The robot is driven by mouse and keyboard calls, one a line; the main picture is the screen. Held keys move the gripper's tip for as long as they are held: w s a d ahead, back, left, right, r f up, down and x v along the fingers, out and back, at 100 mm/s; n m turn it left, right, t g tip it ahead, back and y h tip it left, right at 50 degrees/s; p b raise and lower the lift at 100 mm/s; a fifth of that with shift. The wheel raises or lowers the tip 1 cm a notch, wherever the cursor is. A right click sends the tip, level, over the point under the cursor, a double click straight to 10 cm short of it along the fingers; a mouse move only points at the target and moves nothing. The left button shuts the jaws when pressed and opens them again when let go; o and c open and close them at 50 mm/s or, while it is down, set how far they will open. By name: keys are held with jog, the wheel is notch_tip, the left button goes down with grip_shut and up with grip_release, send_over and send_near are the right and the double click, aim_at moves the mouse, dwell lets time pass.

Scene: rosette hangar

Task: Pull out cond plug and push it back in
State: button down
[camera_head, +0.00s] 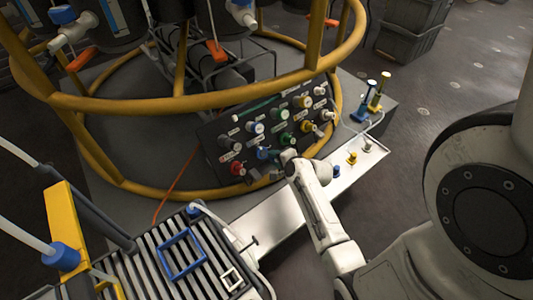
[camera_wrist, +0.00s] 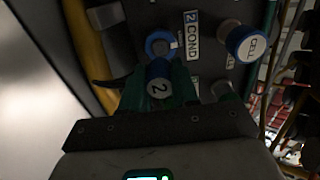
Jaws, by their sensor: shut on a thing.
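The cond plug (camera_wrist: 159,86) is blue with a white "2" on its end, seen in the wrist view. My gripper (camera_wrist: 158,92) is shut on it, with a dark green finger on each side. Just beyond the plug is a blue-ringed socket (camera_wrist: 153,39) beside the label "2 COND" (camera_wrist: 192,37). The plug overlaps the ring's lower edge in the picture, and I cannot tell whether it is seated or apart. In the head view my gripper (camera_head: 287,158) is at the lower part of the dark connector panel (camera_head: 215,134); a blue part (camera_head: 263,153) shows just left of it.
A white-and-blue "CELL" plug (camera_wrist: 247,43) sits close right of the label. Several coloured plugs crowd the panel. A yellow tubular ring (camera_head: 200,101) passes above it. A pale ledge (camera_head: 300,205) lies in front, and a slatted rack (camera_head: 180,250) stands at the lower left.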

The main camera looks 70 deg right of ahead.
jog(key=shift+s+a+r, duration=0.15)
jog(key=shift+s+r, duration=0.05)
jog(key=shift+w+f, duration=0.1)
dwell(0.4)
jog(key=shift+x, duration=2.25)
jog(key=shift+w+d+f, duration=0.25)
jog(key=shift+w+d, duration=0.05)
jog(key=shift+w, duration=0.1)
dwell(1.3)
jog(key=c, duration=0.8)
grip_release()
